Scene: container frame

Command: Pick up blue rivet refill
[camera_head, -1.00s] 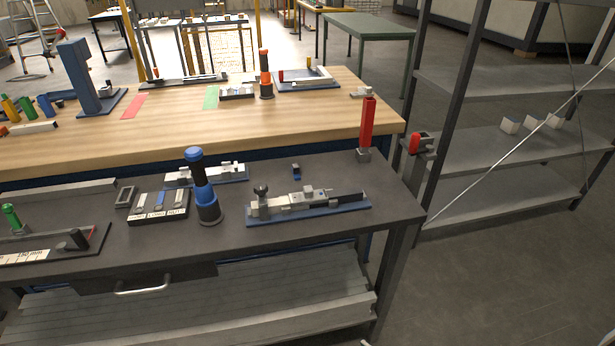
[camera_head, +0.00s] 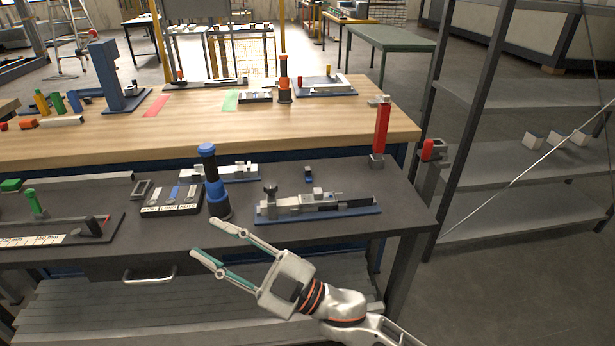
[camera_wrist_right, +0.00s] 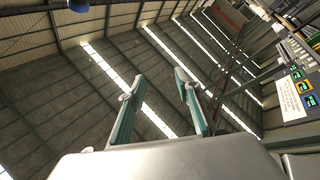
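A small dark-blue piece (camera_head: 308,174) lies alone on the dark front bench, behind the blue-based fixture. A black labelled tray (camera_head: 150,211) on the same bench holds several small parts, one of them a blue strip (camera_head: 175,192). I cannot tell which of these is the blue rivet refill. My right gripper (camera_head: 206,238) reaches in from the lower right, in front of the bench edge and near the tray in the picture. Its fingers are spread and empty; the right wrist view also shows them apart (camera_wrist_right: 160,78). My left gripper is not in view.
A black-and-blue upright tool (camera_head: 212,185) stands right of the tray. The blue-based fixture (camera_head: 317,213) and a tall red post (camera_head: 381,130) are farther right. A wooden bench (camera_head: 330,125) stands behind. Bare bench top lies around the small blue piece.

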